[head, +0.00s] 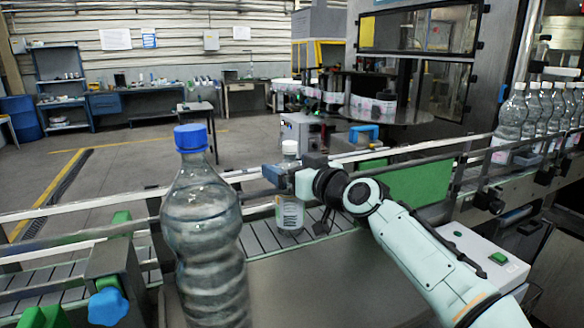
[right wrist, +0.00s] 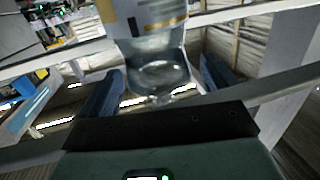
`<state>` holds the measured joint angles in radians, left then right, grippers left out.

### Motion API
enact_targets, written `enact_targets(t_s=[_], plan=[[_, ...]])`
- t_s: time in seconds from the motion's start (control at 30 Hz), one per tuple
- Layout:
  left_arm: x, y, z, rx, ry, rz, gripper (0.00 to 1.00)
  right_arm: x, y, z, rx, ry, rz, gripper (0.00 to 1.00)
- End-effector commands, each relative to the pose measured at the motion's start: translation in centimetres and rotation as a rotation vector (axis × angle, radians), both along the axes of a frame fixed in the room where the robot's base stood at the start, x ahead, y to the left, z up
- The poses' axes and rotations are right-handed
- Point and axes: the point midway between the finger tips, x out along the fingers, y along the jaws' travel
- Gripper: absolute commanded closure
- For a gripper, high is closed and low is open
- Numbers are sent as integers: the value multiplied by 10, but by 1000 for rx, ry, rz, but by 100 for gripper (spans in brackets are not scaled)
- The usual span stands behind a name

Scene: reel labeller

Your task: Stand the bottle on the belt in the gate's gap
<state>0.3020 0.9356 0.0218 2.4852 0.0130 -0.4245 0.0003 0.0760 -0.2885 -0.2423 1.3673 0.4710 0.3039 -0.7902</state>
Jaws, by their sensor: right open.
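A small clear bottle (head: 290,212) with a white cap and a printed label stands upright on the slatted belt (head: 258,238). My right gripper (head: 288,176) is open at the bottle's upper half, one finger showing to its left and the wrist to its right. In the right wrist view the bottle (right wrist: 160,72) shows between the two spread blue fingers (right wrist: 160,92), with no clear contact. The gripper partly hides the bottle's shoulder in the head view. I cannot make out the gate's gap for certain. My left gripper is not in view.
A large blue-capped bottle (head: 207,225) stands close in the left foreground, hiding part of the belt. Metal guide rails (head: 420,152) run along the belt. Several clear bottles (head: 530,115) stand at right. A bracket with a blue knob (head: 108,306) is at lower left.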

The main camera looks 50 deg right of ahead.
Motion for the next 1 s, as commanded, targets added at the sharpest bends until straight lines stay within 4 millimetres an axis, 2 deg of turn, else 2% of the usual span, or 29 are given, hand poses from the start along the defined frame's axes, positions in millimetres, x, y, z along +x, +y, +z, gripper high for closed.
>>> enact_targets(t_s=[0.17, 0.4, 0.53, 0.7, 1.0], plan=[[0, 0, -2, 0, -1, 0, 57, -27, 6, 4, -1, -4, -2, 3], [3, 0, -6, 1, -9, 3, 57, -79, 19, 6, -1, -4, -3, 3], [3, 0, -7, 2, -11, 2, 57, -100, 25, 7, -1, -2, -2, 3], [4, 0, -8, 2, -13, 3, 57, -114, 29, 8, 0, -1, 0, 3], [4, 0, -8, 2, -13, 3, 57, -116, 29, 8, 0, 0, 0, 3]])
